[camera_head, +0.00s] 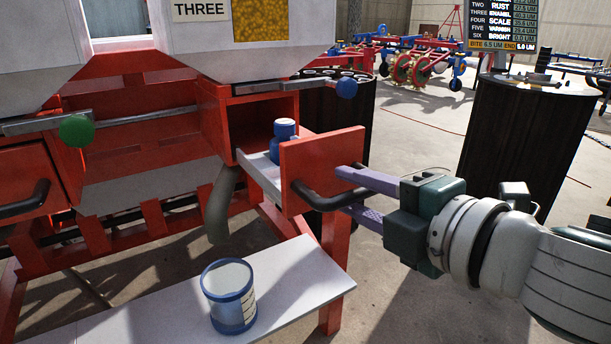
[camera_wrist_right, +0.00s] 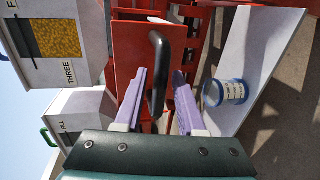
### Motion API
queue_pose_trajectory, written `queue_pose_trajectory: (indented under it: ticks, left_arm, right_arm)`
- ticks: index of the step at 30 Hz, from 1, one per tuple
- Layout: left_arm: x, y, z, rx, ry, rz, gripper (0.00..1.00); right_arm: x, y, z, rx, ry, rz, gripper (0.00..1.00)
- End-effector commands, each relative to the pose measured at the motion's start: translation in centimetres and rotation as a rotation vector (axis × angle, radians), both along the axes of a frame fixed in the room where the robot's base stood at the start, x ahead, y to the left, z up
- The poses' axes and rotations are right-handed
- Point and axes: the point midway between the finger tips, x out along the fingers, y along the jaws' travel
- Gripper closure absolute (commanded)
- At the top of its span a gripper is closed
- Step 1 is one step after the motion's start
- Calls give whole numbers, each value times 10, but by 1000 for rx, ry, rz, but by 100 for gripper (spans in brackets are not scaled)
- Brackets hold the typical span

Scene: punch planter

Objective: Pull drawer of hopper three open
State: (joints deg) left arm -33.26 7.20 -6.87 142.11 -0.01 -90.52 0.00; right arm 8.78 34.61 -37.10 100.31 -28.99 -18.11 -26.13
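The hopper with the THREE sign (camera_head: 200,10) stands above a red housing (camera_head: 225,125). Its drawer front (camera_head: 316,163) stands out from the housing, with a pale tray (camera_head: 262,172) showing behind it. The drawer's black handle (camera_head: 320,202) faces my right gripper (camera_head: 352,192). In the wrist view, the handle (camera_wrist_right: 158,75) lies between the two purple fingers of the right gripper (camera_wrist_right: 160,78). The fingers are apart, with gaps beside the bar, so the gripper is open around it. My left gripper is not in view.
A blue bottle (camera_head: 283,141) stands at the drawer's tray. A blue-rimmed tin (camera_head: 229,297) stands on a white shelf (camera_head: 300,275) below. A grey hose (camera_head: 218,205) hangs beside the frame. A dark drum (camera_head: 525,130) stands behind my right arm. Another handled red drawer is at left.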

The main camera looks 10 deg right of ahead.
Motion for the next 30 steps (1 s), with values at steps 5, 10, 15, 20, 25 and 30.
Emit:
queue_pose_trajectory:
  ticks: [5, 10, 15, 20, 25, 30]
  left_arm:
    - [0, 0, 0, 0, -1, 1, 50]
    - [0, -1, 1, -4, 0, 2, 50]
    - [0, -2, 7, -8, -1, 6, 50]
    - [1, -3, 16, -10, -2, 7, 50]
    - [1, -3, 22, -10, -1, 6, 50]
    - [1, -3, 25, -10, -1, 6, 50]
  right_arm:
    - [0, 0, 0, 0, 0, -1, 50]
    - [-1, 0, 1, 0, 0, -1, 50]
    - [-13, -5, 4, 1, 3, 0, 50]
    - [-38, -14, 10, 1, 5, -1, 50]
    - [-64, -23, 15, 0, 5, 0, 50]
    - [-82, -30, 19, 1, 2, -1, 50]
